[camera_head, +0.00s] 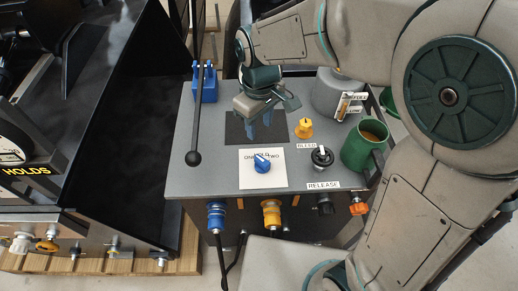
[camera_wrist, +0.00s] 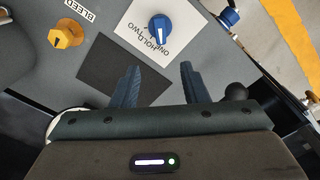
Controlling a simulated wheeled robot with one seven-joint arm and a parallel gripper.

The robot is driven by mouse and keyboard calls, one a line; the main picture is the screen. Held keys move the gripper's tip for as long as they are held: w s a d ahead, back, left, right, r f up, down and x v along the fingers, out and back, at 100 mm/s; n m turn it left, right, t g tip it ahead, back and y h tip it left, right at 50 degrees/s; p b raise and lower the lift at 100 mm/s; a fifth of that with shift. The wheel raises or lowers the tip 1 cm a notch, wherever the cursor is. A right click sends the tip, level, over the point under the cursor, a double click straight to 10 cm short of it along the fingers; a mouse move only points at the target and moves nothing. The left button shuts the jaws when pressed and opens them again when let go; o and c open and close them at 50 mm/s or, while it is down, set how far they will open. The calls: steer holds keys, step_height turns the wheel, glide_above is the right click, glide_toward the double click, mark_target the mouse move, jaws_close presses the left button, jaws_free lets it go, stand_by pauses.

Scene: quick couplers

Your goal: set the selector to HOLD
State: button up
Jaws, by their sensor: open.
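The selector is a blue knob (camera_head: 262,163) on a white card (camera_head: 277,182) lettered ONE, HOLD and TWO, on the grey bench top. It also shows in the wrist view as a blue knob (camera_wrist: 160,29) with a white mark, on its white card (camera_wrist: 128,32). I cannot tell for sure which word its mark points at. My gripper (camera_head: 261,130) is open and empty, above the dark square behind the card, apart from the knob. In the wrist view the knob lies beyond the gap between my fingertips (camera_wrist: 158,67).
A black lever (camera_head: 196,120) on a blue base stands left of the card. To the right are a yellow knob (camera_head: 304,128) by BLEED, a black knob (camera_head: 322,156) by RELEASE and a green mug (camera_head: 364,147). Couplers hang along the bench's front edge (camera_head: 270,212).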

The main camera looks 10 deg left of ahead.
mark_target(258, 157)
step_height(258, 157, down, 14)
steer(key=shift+a+r, duration=0.1)
steer(key=shift+a, duration=0.05)
stand_by(0.3)
jaws_close()
